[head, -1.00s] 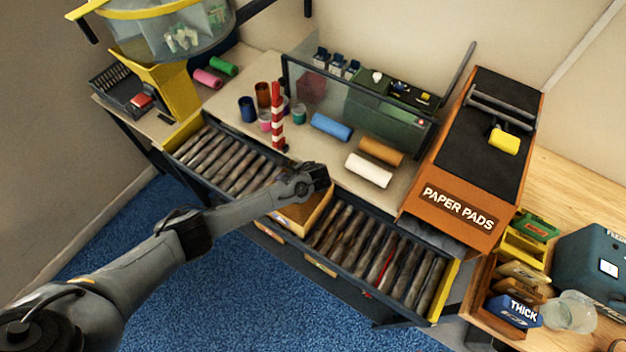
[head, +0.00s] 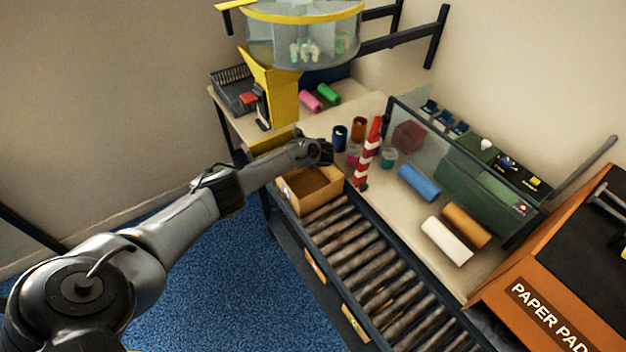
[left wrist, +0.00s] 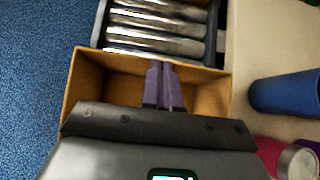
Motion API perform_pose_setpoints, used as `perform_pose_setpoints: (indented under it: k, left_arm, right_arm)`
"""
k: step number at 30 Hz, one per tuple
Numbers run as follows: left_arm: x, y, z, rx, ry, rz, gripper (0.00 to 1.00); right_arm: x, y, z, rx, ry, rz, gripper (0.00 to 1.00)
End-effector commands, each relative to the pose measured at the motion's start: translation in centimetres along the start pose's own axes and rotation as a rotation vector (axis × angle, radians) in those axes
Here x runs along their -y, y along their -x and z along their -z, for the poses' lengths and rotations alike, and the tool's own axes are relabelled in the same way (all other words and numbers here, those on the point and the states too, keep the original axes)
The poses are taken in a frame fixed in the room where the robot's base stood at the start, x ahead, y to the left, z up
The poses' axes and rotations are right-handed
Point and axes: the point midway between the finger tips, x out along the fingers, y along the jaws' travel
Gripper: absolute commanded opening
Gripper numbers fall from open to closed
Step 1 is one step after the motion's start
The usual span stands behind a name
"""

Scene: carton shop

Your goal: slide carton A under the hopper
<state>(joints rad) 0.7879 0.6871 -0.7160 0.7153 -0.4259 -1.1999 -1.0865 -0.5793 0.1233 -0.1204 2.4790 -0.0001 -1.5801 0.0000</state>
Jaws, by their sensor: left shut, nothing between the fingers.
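The open, empty-looking tan carton (head: 298,203) stands upright at the far left end of the roller conveyor, beside the yellow end piece (head: 275,138). No letter is readable on it. In the left wrist view the carton (left wrist: 84,88) lies under my gripper, partly hidden by it. My left gripper (head: 322,153) is at the carton's far side; its purple fingers (left wrist: 164,88) are shut together over the carton's opening, holding nothing. The hopper (head: 300,40), a clear drum with yellow rim and yellow chute (head: 268,85), stands just beyond the conveyor's left end. My right gripper is out of view.
A red-and-white striped post (head: 368,155) stands right of the carton by the conveyor's back rail. Cups, including a blue one (left wrist: 285,92), are close to the gripper. Bare rollers (head: 370,265) run to the right. A clear screen (head: 450,165) stands behind.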

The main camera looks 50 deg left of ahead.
Motion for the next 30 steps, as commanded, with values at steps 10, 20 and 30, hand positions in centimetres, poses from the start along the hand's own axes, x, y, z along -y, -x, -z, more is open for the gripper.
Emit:
perform_pose_setpoints:
  k: [10,20,30]
  left_arm:
    - [0.0,-2.9,-2.8,-0.001,0.000,0.000,0.00]
    - [0.0,-2.8,-2.9,-0.001,-0.001,0.000,0.00]
    - [-0.2,-1.4,-2.1,-0.002,-0.003,-0.002,0.00]
  right_arm:
    - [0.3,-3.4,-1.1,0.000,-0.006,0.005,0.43]
    - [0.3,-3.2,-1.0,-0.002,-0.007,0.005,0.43]
    - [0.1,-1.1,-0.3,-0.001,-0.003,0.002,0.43]
